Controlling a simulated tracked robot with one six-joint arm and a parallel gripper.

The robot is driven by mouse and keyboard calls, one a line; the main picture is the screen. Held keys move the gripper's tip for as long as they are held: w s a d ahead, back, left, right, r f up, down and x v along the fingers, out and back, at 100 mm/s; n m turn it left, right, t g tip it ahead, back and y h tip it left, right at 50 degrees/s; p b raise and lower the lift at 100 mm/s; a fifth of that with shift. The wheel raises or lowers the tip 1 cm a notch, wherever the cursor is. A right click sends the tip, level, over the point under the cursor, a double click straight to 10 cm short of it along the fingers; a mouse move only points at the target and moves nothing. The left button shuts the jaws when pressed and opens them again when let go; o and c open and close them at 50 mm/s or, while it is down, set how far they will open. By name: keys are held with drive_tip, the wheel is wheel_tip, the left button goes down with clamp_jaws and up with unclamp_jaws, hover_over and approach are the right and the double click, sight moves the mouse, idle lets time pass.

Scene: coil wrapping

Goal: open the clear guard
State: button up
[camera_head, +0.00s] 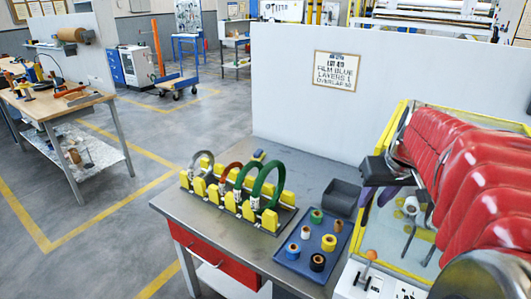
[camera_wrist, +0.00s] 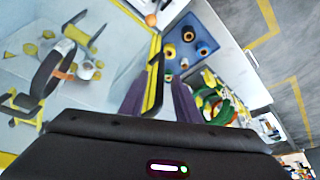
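The clear guard is a see-through panel in a yellow frame (camera_head: 384,143) at the right of the head view, partly hidden behind my red arm. In the wrist view its yellow frame (camera_wrist: 132,14) runs along the upper middle, with the clear panel to its left. A dark handle with yellow on it (camera_wrist: 154,75) stands on that edge. My gripper (camera_wrist: 158,88) has two purple fingers, spread apart on either side of the handle. I see gaps beside the handle, so the fingers look open; contact is unclear. In the head view my gripper (camera_head: 378,190) is at the guard's left edge.
A dark ring (camera_wrist: 52,72) shows behind the panel. Left of the guard, a bench holds a blue tray (camera_head: 290,250) of several rolls, a dark bin (camera_head: 342,197) and a yellow rack of rings (camera_head: 228,203). A white partition (camera_head: 300,110) stands behind. A control box (camera_head: 375,285) is at the front.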

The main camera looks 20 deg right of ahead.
sight(370, 205)
drive_tip(key=shift+x, duration=2.4)
drive_tip(key=shift+c, duration=0.4)
clamp_jaws()
drive_tip(key=shift+a, duration=0.2)
drive_tip(key=shift+s+d, duration=0.1)
drive_tip(key=shift+d, duration=0.1)
